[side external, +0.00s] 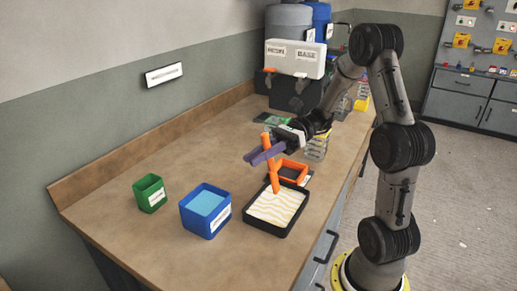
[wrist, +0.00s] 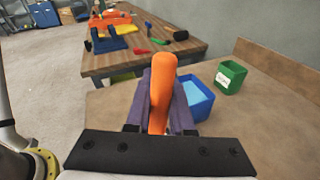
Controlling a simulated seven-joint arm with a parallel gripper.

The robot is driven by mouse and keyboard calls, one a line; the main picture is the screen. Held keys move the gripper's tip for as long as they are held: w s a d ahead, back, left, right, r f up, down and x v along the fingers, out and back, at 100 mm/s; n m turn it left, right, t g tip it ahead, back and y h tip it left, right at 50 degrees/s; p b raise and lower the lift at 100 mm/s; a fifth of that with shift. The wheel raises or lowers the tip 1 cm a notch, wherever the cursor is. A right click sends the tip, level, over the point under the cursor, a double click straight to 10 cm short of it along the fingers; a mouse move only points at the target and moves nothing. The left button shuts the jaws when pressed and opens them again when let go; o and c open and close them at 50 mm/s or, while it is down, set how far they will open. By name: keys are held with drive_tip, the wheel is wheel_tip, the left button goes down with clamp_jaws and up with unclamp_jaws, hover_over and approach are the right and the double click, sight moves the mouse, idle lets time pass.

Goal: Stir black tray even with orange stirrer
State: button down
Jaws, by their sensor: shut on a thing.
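The black tray (side external: 284,229) lies on the bench near its front edge and holds a pale layer with wavy tan streaks. The orange stirrer (side external: 274,182) stands nearly upright, its lower end at the tray's far part, touching or just above the contents. My gripper (side external: 262,154) has purple fingers and is shut on the stirrer's upper part. In the wrist view the stirrer (wrist: 161,90) sits between the fingers (wrist: 162,105). The tray is hidden in that view.
A blue container (side external: 206,211) with light blue contents stands left of the tray, and a green container (side external: 150,193) farther left. An orange-rimmed bin (side external: 290,172) stands close behind the tray. Bare bench lies at the left. Another bench with tools (wrist: 130,45) shows in the wrist view.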

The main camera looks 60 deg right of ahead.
drive_tip(key=shift+s+d+f, duration=0.1)
drive_tip(key=shift+s+f, duration=0.05)
drive_tip(key=shift+f, duration=1.3)
drive_tip(key=shift+s+d+f, duration=0.1)
drive_tip(key=shift+f, duration=1.35)
drive_tip(key=shift+a, duration=0.15)
